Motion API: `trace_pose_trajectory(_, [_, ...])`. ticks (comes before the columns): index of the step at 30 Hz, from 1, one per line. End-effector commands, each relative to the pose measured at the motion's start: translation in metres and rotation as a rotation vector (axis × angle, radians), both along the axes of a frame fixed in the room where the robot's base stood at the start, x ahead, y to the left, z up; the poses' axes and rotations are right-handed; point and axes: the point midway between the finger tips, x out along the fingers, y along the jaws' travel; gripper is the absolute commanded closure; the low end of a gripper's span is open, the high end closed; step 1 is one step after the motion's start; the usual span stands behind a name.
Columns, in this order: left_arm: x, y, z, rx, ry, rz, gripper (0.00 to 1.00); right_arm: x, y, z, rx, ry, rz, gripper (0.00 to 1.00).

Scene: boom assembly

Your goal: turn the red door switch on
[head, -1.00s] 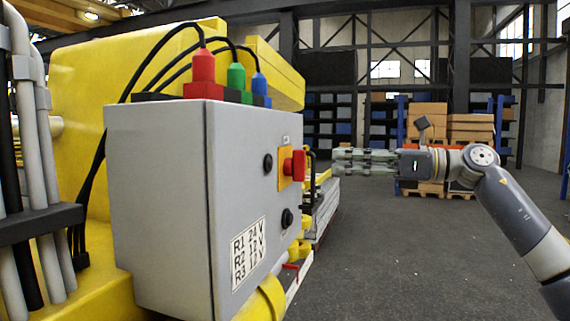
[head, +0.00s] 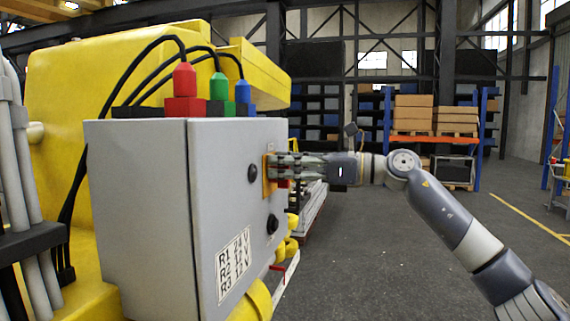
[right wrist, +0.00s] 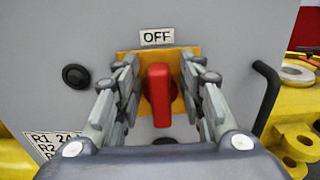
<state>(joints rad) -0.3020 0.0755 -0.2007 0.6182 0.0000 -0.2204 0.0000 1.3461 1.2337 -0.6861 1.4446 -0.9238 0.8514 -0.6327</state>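The red door switch (right wrist: 159,88) sits on a yellow plate (right wrist: 189,54) on the door of the grey cabinet (head: 150,210). A label reading OFF (right wrist: 157,37) is above it, and the switch handle stands upright. My right gripper (right wrist: 158,88) is open, with one finger on each side of the red handle and visible gaps between. In the head view my right gripper (head: 280,167) is at the plate and hides most of the switch. My left gripper is not in view.
Black knobs (head: 252,173) are on the cabinet door. A black bent handle (right wrist: 266,98) is to the right in the wrist view. Red, green and blue plugs with cables top the cabinet.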

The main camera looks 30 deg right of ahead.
Motion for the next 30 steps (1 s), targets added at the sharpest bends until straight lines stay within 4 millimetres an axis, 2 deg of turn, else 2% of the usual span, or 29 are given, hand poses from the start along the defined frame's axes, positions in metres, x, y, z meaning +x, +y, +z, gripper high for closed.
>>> trace_pose_trajectory(2, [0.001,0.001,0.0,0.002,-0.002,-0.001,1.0,0.0,0.0,0.0,0.0,0.0,0.0,0.63])
trace_pose_trajectory(3, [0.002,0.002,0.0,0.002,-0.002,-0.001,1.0,0.0,0.0,0.0,0.0,0.0,0.0,0.68])
trace_pose_trajectory(6, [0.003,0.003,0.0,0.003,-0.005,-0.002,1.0,0.0,0.0,0.0,0.0,0.0,0.0,0.91])
trace_pose_trajectory(20, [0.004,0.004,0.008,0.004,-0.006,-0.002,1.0,0.001,-0.001,0.002,0.056,0.048,0.0,0.91])
trace_pose_trajectory(30, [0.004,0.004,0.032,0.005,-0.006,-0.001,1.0,0.005,-0.005,0.001,0.256,0.222,0.0,0.91])
